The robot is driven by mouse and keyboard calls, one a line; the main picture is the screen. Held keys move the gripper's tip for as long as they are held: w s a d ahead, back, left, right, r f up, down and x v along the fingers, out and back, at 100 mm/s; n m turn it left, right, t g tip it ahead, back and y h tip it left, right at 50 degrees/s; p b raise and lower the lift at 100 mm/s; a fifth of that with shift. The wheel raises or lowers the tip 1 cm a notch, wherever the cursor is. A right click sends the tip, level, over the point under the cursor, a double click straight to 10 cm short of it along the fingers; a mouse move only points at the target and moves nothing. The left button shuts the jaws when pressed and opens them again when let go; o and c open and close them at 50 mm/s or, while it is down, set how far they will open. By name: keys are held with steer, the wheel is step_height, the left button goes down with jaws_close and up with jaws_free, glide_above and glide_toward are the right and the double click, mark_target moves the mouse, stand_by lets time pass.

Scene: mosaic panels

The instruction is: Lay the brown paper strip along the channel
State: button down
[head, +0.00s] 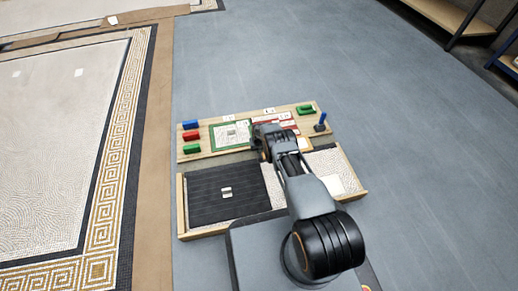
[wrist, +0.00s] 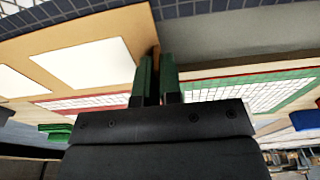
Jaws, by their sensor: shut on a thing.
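My gripper (wrist: 158,78) has two green fingers close together, shut on a thin brown piece (wrist: 156,57) that I take for the brown paper strip. Only a narrow brown sliver of it shows between and just past the fingers; the rest is hidden. In the head view my gripper is over the wooden board (head: 190,152), mostly covered by my arm. I cannot make out the channel for certain in either view.
The board carries a green-framed grid (head: 230,135), a red-framed grid (wrist: 85,102), blue, red and green blocks and white cards. A tray (head: 182,208) with a dark panel stands in front.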

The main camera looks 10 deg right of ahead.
steer(key=c, duration=1.3)
jaws_free()
steer(key=shift+r, duration=0.15)
steer(key=shift+r, duration=0.3)
steer(key=s+r+p, duration=0.2)
steer(key=s+r, duration=0.1)
steer(key=r, duration=1.1)
steer(key=s+r+p, duration=0.2)
steer(key=r, duration=1.2)
steer(key=s+r+p, duration=0.2)
steer(key=s+r, duration=0.1)
steer(key=r, duration=1.1)
steer(key=s+r, duration=0.6)
steer(key=s, duration=0.6)
steer(key=s+r+t, duration=0.1)
steer(key=s+r, duration=0.5)
steer(key=s, duration=0.7)
steer(key=shift+s+r, duration=0.15)
steer(key=shift+s, duration=0.1)
